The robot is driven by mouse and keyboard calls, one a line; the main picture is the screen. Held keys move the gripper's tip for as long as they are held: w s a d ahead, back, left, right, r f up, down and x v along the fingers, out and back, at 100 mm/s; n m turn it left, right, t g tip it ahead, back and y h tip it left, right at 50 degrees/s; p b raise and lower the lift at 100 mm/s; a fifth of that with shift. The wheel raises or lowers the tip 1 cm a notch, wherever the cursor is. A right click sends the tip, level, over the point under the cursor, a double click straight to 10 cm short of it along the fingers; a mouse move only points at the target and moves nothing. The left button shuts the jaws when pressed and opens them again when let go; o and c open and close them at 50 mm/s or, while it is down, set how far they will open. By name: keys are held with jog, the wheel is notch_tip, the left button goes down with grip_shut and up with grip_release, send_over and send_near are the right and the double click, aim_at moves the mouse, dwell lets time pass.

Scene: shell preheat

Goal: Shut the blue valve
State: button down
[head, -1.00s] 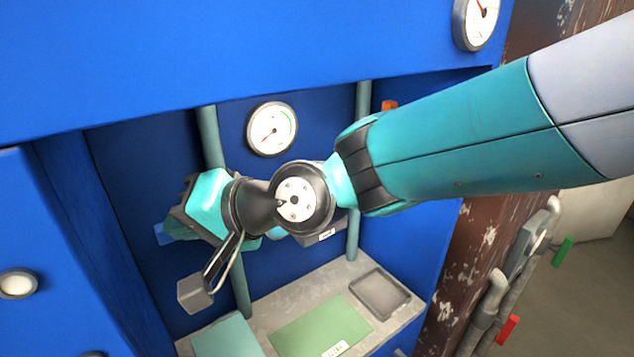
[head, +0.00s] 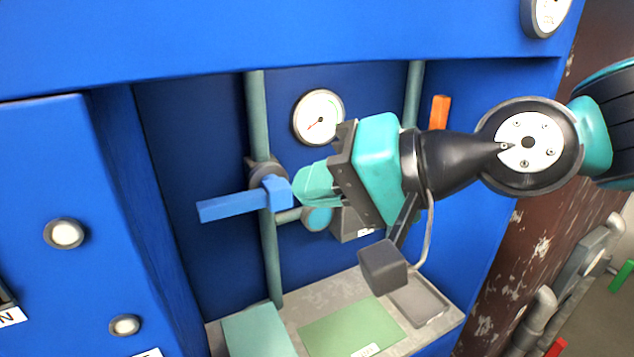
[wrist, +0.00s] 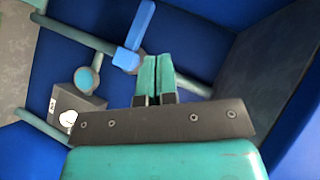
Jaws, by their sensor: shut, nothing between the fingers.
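The blue valve (head: 240,203) is on the left vertical pipe in the recess. Its lever lies nearly level, pointing left, crosswise to the pipe. In the wrist view the lever (wrist: 139,26) points up from its hub, again across the pipe. My gripper (head: 303,187) is just right of the valve hub in the head view, its teal fingers pointing left at it. In the wrist view the closed fingertips (wrist: 156,58) are beside the hub. They are together with nothing between them. I cannot tell whether they touch the valve.
A round gauge (head: 318,117) hangs on the back wall above my gripper. An orange handle (head: 439,112) is by the right pipe. A grey labelled box (head: 350,226) sits behind my gripper. Below is a shelf with a green mat (head: 350,328) and a tray (head: 418,300).

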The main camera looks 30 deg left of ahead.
jog(key=w+d+f+t+h, duration=0.2)
jog(key=d+h, duration=0.2)
jog(key=d, duration=1)
jog(key=s+d+f+h, duration=0.2)
jog(key=s+d+f, duration=0.1)
jog(key=d, duration=0.6)
jog(key=s+d+f+h, duration=0.2)
jog(key=s+d+h, duration=0.1)
jog(key=d, duration=0.7)
jog(key=shift+s+f+n+p, duration=0.25)
jog(key=shift+f+n+p, duration=0.05)
jog(key=shift+f+p, duration=0.1)
jog(key=shift+a, duration=0.15)
